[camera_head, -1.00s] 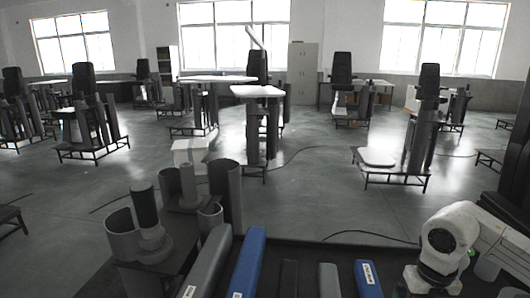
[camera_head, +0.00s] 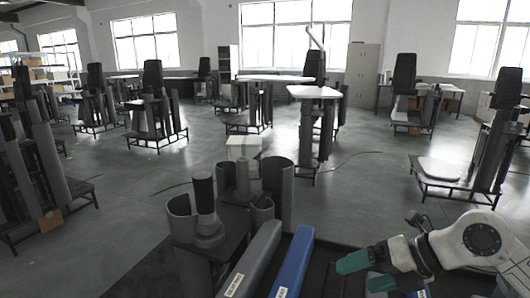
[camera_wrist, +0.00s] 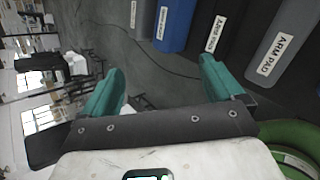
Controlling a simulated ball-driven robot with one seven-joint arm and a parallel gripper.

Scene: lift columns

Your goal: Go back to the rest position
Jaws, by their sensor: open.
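My gripper (camera_head: 362,274) is at the lower right of the head view, over the dark surface to the right of the blue pad. Its two green fingers are spread apart and point left. In the wrist view my gripper (camera_wrist: 160,72) shows with a wide empty gap between the fingers, and grey floor behind it. Nothing is held. White parts of my arm run off to the right edge of the head view.
A grey pad (camera_head: 253,257) and a blue pad (camera_head: 294,262) lie at the front. In the wrist view a labelled grey arm pad (camera_wrist: 284,42) lies beyond the right finger. Tube holders (camera_head: 278,182) stand left of the pads. Workstations (camera_head: 314,92) stand farther off, with open floor between.

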